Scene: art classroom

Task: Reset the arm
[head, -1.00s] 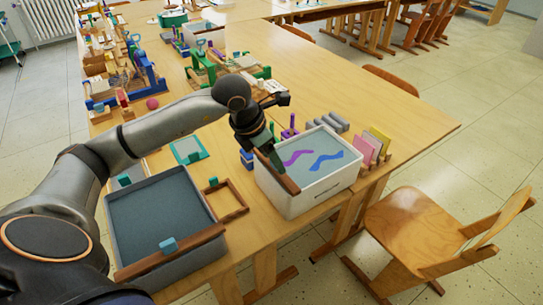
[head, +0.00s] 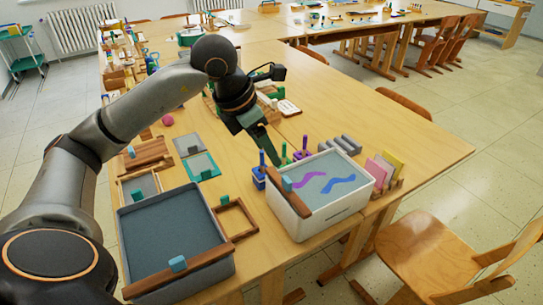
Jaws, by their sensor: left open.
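My left arm comes in from the left and bends over the table. My left gripper (head: 262,143) points down above the table, just behind the left back corner of the white tray (head: 318,217), and looks empty. The tray holds a grey-blue surface with a purple and a blue wavy shape. A wooden bar with a blue knob (head: 287,184) lies along its left side. My right gripper does not show.
A grey tray (head: 133,268) with a wooden bar stands at the front left. A small wooden frame (head: 234,218) lies between the trays. Coloured peg blocks (head: 259,177) stand by the gripper. A wooden chair (head: 425,250) is at the right.

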